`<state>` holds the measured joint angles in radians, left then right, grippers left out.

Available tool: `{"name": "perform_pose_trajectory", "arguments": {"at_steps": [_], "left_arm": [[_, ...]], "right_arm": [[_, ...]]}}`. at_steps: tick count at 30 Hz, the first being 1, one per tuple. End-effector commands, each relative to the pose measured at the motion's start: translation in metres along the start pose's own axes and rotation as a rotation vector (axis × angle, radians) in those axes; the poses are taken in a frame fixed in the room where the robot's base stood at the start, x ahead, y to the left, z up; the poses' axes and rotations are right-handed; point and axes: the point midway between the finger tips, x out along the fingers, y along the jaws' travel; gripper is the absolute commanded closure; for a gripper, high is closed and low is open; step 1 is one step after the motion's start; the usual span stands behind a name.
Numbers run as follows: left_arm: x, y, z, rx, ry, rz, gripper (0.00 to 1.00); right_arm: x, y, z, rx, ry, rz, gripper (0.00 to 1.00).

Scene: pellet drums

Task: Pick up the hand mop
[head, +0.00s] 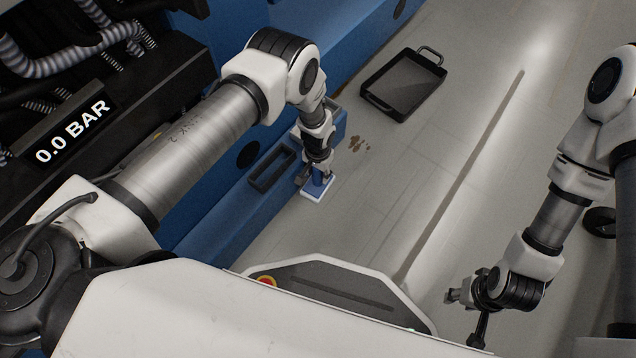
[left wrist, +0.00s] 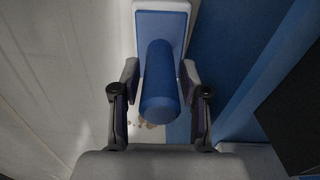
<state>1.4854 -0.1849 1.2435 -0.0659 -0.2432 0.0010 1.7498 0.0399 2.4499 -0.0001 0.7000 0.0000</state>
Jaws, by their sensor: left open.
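The hand mop (head: 318,189) has a blue upright handle and a flat blue base with a white edge. In the head view it is at the edge of the blue ledge; I cannot tell if it rests on the ledge or the floor. My left gripper (head: 316,172) is above it, pointing down. In the left wrist view the mop's handle (left wrist: 160,85) stands between the two fingers of my left gripper (left wrist: 160,95), which are open with a gap on each side. My right gripper (head: 456,295) hangs at the lower right, away from the mop; its jaws are unclear.
A small black tray (head: 272,169) sits on the blue ledge (head: 222,219), left of the mop. A larger black pan with a handle (head: 405,84) lies on the floor further back. Brown spots (head: 357,144) mark the floor near the mop. The floor (head: 440,160) to the right is clear.

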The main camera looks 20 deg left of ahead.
Motion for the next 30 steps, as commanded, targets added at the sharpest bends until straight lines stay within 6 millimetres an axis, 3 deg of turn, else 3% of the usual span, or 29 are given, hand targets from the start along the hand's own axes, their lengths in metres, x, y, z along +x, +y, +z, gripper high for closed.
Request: {"name": "perform_pose_trajectory", "arguments": {"at_steps": [1, 5, 14, 19, 23, 30], "left_arm": [[-0.001, 0.000, 0.000, 0.000, 0.000, 0.000, 0.56], [-0.001, 0.000, 0.000, 0.000, 0.000, 0.000, 1.00], [-0.001, 0.000, 0.000, 0.000, -0.001, 0.000, 1.00], [-0.012, 0.000, 0.000, 0.001, 0.000, 0.000, 1.00], [-0.033, 0.000, 0.000, -0.001, 0.001, 0.000, 1.00], [-0.088, 0.000, -0.001, 0.000, 0.001, -0.001, 1.00]], "right_arm": [[-0.001, 0.000, 0.000, 0.000, 0.000, 0.000, 0.60], [-0.001, 0.000, 0.000, 0.000, 0.000, 0.000, 0.60], [-0.001, 0.000, 0.000, 0.000, 0.000, 0.000, 0.60], [-0.008, 0.000, 0.000, 0.000, 0.000, 0.000, 0.60], [-0.020, 0.000, 0.000, 0.000, 0.000, 0.000, 0.60], [-0.050, 0.000, 0.000, 0.000, 0.000, 0.000, 0.60]]}}
